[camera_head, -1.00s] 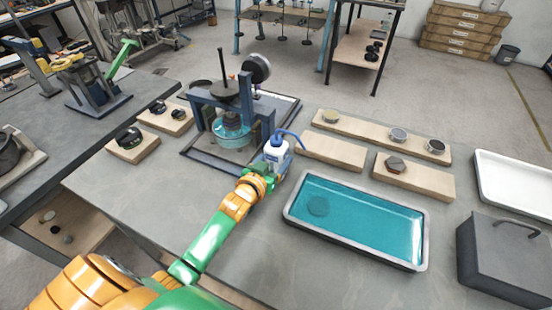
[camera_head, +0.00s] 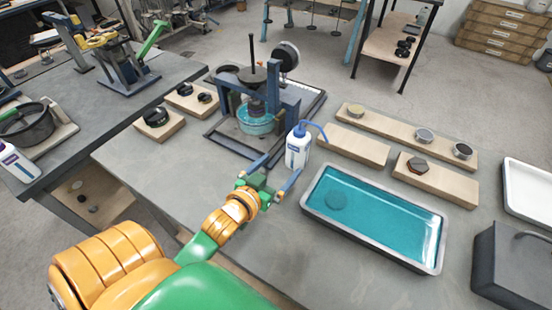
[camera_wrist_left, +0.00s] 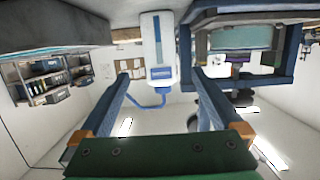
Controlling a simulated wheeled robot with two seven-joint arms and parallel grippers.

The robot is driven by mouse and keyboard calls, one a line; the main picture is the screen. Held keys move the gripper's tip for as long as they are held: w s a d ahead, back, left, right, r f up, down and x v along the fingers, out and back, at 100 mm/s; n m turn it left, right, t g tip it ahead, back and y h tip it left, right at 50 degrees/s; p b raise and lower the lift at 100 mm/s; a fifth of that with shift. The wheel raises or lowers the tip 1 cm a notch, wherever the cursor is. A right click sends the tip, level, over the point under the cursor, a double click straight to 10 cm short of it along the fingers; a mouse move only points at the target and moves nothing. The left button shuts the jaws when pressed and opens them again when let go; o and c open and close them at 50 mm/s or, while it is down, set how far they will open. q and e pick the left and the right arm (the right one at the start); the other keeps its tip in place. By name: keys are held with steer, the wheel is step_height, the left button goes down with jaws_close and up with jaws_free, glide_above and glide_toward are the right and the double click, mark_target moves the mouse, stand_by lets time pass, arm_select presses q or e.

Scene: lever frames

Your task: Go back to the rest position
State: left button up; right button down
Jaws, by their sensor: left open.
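My left gripper (camera_head: 282,166) is open and empty in the head view, low over the table, its blue fingers pointing at a white squeeze bottle with a blue cap and bent spout (camera_head: 298,147). The bottle stands upright on the grey table, just beyond the fingertips. In the left wrist view, which looks upside down, the bottle (camera_wrist_left: 158,55) shows between the two spread fingers, with a visible gap to either side. My right gripper is in neither view.
A blue press frame (camera_head: 283,104) stands behind the bottle. A tray of teal liquid (camera_head: 372,258) lies to the right. Wooden boards (camera_head: 345,143) with small parts lie behind it. A dark box (camera_head: 510,265) and white tray (camera_head: 530,185) are at far right. Bare table lies left of my arm.

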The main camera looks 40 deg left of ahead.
arm_select(q)
steer(key=shift+s+r, duration=0.2)
steer(key=shift+s, duration=0.45)
steer(key=shift+r, duration=0.1)
